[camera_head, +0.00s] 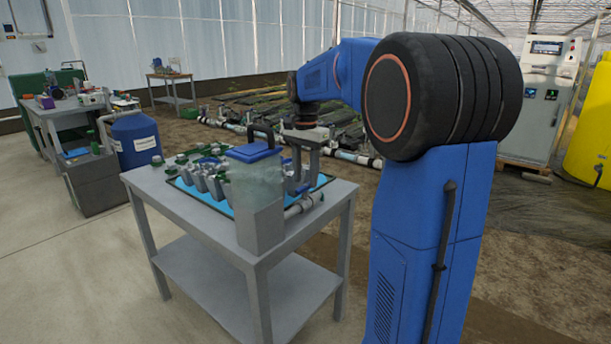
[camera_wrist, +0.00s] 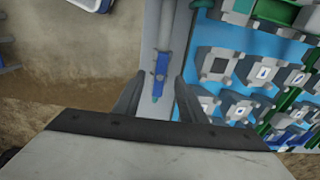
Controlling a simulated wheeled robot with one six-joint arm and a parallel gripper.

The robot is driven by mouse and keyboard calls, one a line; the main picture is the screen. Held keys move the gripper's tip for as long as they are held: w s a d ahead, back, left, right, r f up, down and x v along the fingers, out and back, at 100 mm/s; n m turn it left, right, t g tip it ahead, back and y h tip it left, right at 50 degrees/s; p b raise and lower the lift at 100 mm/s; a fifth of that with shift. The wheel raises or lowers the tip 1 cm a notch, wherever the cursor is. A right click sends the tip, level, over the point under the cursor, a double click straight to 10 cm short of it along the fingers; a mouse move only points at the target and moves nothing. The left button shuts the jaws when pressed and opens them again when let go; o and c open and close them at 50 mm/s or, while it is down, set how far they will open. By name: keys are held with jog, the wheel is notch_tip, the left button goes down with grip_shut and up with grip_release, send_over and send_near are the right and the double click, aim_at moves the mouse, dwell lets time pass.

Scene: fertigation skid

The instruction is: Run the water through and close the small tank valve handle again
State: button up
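In the wrist view, a small blue valve handle (camera_wrist: 160,64) sits on a grey pipe-like part, its length running up and down the picture. My gripper (camera_wrist: 160,78) is open, with one finger on each side of the handle and gaps showing between. In the head view, my gripper (camera_head: 303,172) points down beside the translucent tank with the blue lid (camera_head: 258,190) at the table's right edge. I cannot tell whether any water is flowing.
The grey table (camera_head: 180,208) holds a blue tray with several grey blocks and green-capped parts, just right of my gripper in the wrist view. A large blue barrel (camera_head: 135,140) and a workbench stand back left. A control cabinet (camera_head: 545,95) and yellow tank (camera_head: 590,130) stand right.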

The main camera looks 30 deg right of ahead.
aim_at(306, 185)
jog(key=shift+f, duration=0.1)
dwell(0.3)
jog(key=shift+f, duration=2.1)
grip_shut()
jog(key=m, duration=1.9)
